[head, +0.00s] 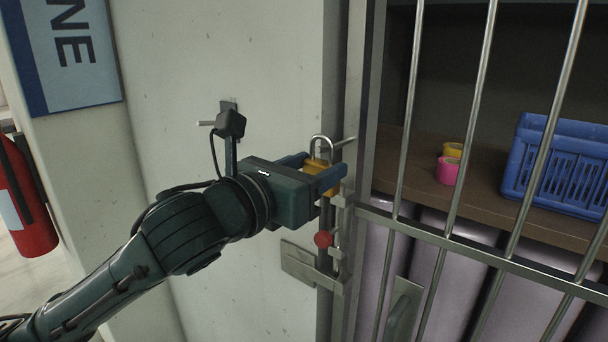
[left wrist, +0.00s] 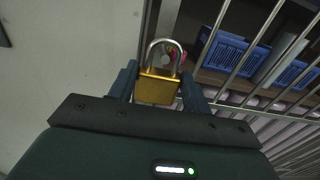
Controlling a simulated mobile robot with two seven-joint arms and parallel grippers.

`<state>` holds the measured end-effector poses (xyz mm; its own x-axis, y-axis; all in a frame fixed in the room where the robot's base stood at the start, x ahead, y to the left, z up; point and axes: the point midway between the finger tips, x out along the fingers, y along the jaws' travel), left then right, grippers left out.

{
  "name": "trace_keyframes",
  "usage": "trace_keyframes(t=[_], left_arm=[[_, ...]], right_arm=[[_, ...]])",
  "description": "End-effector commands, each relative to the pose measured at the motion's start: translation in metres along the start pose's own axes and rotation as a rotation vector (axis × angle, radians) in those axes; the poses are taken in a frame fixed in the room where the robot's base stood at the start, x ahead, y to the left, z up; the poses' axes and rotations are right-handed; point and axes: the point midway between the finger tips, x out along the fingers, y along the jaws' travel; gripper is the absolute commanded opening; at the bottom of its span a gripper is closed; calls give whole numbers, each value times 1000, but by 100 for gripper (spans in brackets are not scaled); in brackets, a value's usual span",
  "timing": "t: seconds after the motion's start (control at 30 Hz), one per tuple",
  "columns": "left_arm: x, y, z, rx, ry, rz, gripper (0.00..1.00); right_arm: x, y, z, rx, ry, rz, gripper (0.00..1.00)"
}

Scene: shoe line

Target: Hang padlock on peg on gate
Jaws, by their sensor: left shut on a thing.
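The padlock (head: 318,174) has a brass body and a silver shackle that points up. My left gripper (head: 321,167) is shut on its body, one finger on each side. In the left wrist view the padlock (left wrist: 157,88) sits upright between the fingertips. On the gate (head: 363,150), a grey metal peg (head: 345,143) shows just right of the shackle. The shackle and peg overlap in the head view, but I cannot tell whether the peg passes through the shackle. My right gripper is not in view.
Behind the bars are a blue basket (head: 560,165) and a pink roll (head: 447,170) on a shelf. A red extinguisher (head: 25,200) stands far left.

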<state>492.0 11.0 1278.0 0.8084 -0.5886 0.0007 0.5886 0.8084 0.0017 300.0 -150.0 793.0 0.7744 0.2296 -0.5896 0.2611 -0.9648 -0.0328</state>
Motion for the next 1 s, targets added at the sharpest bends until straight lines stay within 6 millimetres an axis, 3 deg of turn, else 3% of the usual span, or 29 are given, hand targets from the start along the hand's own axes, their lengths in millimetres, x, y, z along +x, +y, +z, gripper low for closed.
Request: trace_keyframes(t=[0.5, 1.0], left_arm=[[29, 0, -4, 1, -1, 1, 20], [36, 0, -10, 0, -2, 1, 20]], right_arm=[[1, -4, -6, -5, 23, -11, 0], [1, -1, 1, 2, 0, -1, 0]])
